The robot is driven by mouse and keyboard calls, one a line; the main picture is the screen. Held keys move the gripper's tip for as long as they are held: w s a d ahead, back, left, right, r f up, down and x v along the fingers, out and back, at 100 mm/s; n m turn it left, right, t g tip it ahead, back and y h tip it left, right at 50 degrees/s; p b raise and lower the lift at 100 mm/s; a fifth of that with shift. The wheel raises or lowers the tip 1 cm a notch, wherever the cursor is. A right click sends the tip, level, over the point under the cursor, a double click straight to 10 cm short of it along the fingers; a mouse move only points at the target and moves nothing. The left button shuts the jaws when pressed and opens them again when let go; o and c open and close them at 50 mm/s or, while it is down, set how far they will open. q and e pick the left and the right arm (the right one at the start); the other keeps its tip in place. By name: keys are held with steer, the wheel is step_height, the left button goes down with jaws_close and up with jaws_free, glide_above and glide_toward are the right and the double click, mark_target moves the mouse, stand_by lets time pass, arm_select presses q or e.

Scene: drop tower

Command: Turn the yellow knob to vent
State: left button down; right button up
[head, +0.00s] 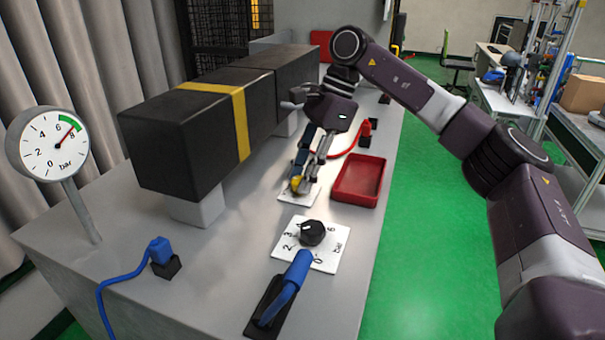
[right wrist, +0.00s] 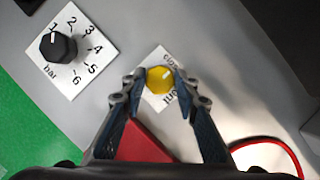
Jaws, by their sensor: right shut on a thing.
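The yellow knob (head: 297,184) sits on a small white plate (head: 287,195) on the grey bench, and it also shows in the right wrist view (right wrist: 159,80). My right gripper (head: 299,181) reaches down over the plate with its two fingers on either side of the knob; it shows in the right wrist view (right wrist: 156,78) shut on the knob. A white mark on the knob points up and to the right in that view. My left gripper is not in view.
A black pressure knob (head: 311,232) on a numbered plate stands nearer. A blue-handled lever (head: 288,285), blue plug (head: 160,251), round gauge (head: 48,144) and large black block (head: 178,140) are around it. A red tray (head: 359,192) lies right of my gripper.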

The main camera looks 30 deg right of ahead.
steer(key=m+t+b, duration=0.1)
steer(key=m, duration=0.2)
steer(key=shift+s+f+m+b, duration=0.1)
steer(key=shift+m+b, duration=0.25)
steer(key=shift+m, duration=0.05)
steer(key=m+t+h+b, duration=0.1)
steer(key=m+t, duration=0.1)
steer(key=m, duration=0.2)
steer(key=shift+s+a, duration=0.1)
steer(key=shift+a, duration=0.05)
steer(key=m+h, duration=0.1)
steer(key=m, duration=0.2)
steer(key=m+t+h+b, duration=0.1)
steer(key=m, duration=0.1)
steer(key=shift+a+m, duration=0.15)
steer(key=shift+m, duration=0.25)
steer(key=shift+s+r+m+h+b, duration=0.15)
steer(key=shift+m+h+b, duration=0.55)
steer(key=shift+m, duration=1.3)
steer(key=shift+h, duration=0.3)
steer(key=o, duration=1.1)
steer(key=shift+r, duration=0.1)
